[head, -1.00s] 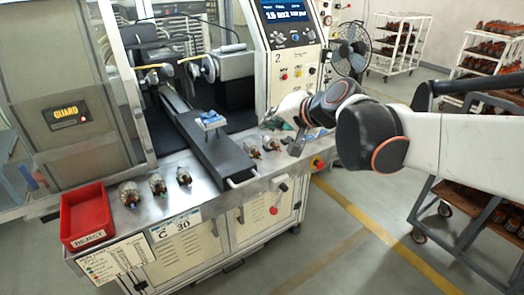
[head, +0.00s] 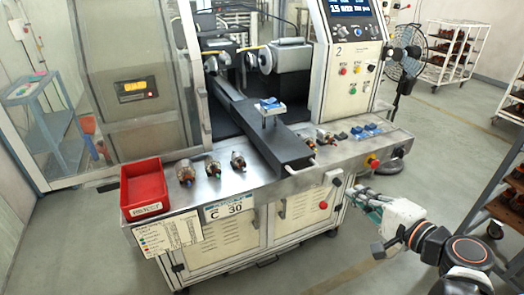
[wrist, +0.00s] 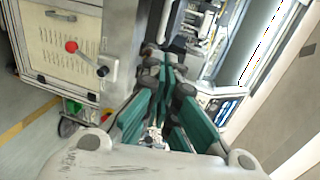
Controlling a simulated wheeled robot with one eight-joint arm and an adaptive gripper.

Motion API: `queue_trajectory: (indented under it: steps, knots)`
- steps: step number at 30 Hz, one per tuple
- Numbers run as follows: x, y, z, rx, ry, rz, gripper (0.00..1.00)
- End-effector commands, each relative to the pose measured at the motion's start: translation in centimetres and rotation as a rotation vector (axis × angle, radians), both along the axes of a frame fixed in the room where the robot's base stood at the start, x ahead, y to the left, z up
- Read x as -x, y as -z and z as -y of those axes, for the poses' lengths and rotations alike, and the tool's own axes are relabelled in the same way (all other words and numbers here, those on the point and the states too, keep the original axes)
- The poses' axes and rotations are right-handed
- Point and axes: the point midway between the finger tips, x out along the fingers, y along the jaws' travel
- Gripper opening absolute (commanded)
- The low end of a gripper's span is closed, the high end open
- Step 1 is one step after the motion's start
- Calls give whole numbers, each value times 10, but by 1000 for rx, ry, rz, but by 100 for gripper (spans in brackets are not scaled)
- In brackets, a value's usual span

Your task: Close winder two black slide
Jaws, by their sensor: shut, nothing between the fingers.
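The black slide (head: 272,143) of the winder marked 2 is a long dark bar. It runs from inside the machine out over the metal bench, with its front end near the bench's front edge. A pale handle (head: 302,166) shows at that front end. A small stand with a blue pad (head: 270,106) sits on the slide. My gripper (head: 361,192) is low, in front of the cabinet and right of the handle, apart from the slide. Its teal fingers (wrist: 168,72) are shut and empty in the wrist view.
A red reject bin (head: 144,187) and several armatures (head: 213,168) stand on the bench left of the slide. More small parts (head: 365,131) lie to its right. A red knob (head: 374,162) is on the bench front. Floor in front is clear.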

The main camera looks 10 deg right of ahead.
Motion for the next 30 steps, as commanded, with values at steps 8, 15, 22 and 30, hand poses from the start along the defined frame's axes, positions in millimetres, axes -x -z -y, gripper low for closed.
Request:
queue_trajectory:
  steps: [8, 15, 22, 30]
  knots:
    - [-26, 7, -10, 1, -5, 0, 0]
    - [-64, 16, -23, 1, -6, -1, 0]
    - [-102, 25, -36, 1, -4, -1, 0]
    - [-126, 29, -43, 1, -1, 0, 0]
